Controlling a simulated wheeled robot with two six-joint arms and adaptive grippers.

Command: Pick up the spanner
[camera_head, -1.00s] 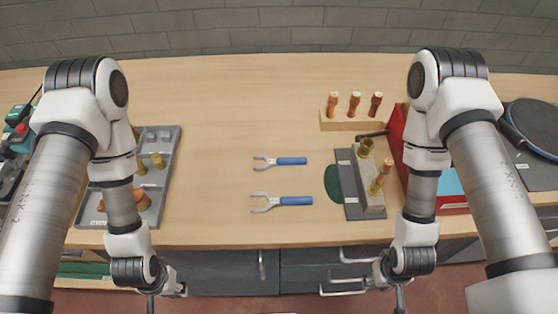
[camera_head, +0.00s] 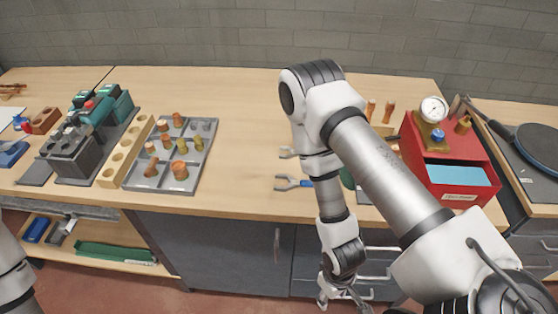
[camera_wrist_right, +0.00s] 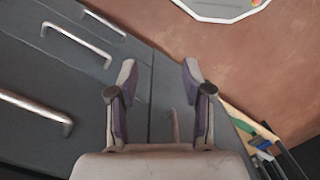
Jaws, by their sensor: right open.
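Two blue-handled tools with grey forked jaws lie on the workbench in the head view; either could be the spanner. The nearer tool (camera_head: 292,184) shows its jaws and part of its handle; my right arm covers the rest. The farther tool (camera_head: 287,153) shows little more than its jaws. My right gripper (camera_head: 345,296) hangs low in front of the cabinet fronts, below the bench top and away from both tools. In the right wrist view the gripper (camera_wrist_right: 160,78) is open, with nothing between its fingers. My left gripper is out of view.
A grey tray (camera_head: 205,160) with copper and brass fittings stands left of the tools. A red case (camera_head: 450,150) with a gauge (camera_head: 433,109) is at the right. Cabinet handles (camera_wrist_right: 78,44) stick out near my right gripper. The bench between tray and tools is clear.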

